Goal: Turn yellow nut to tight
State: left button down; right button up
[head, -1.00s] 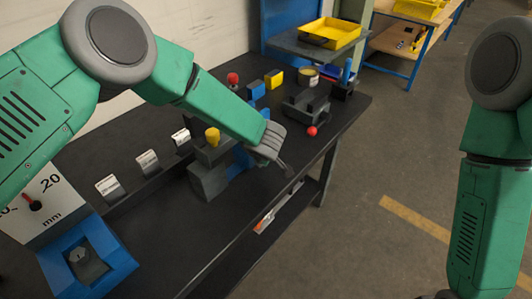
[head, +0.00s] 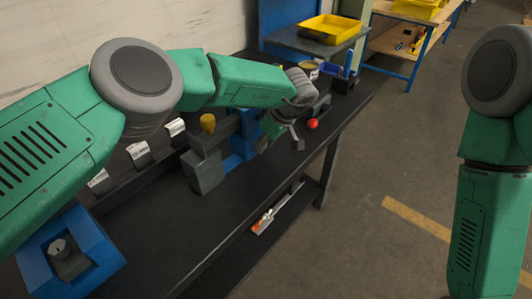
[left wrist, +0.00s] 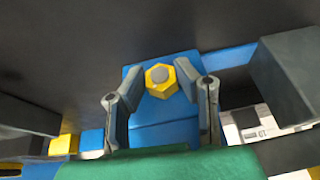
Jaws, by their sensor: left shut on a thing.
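The yellow nut (left wrist: 160,80) shows in the left wrist view, a hexagon with a grey round centre on a blue block (left wrist: 150,135). My left gripper (head: 281,134) has its two grey fingers on either side of the nut, shut on it. In the head view the gripper points down at the front of the blue and grey fixture (head: 243,140), and the nut is hidden there. How tight the nut is cannot be told. My right gripper is out of view; only the right arm shows at the right edge.
A yellow knob (head: 208,122) stands on a grey block left of the gripper. A red ball (head: 312,124) lies to its right. A blue holder (head: 95,240) stands at the near left. The table front (head: 225,225) is clear.

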pick_arm(q)
jog(key=shift+w+a+r+b, duration=0.15)
jog(key=shift+w+r+b, duration=0.2)
jog(key=shift+b, duration=0.1)
jog(key=c, duration=1.2)
grip_release()
jog(key=shift+f, duration=0.2)
jog(key=v, duration=1.2)
jog(key=shift+w+d+f, duration=0.1)
jog(key=shift+w+d, duration=0.15)
jog(key=shift+d, duration=0.05)
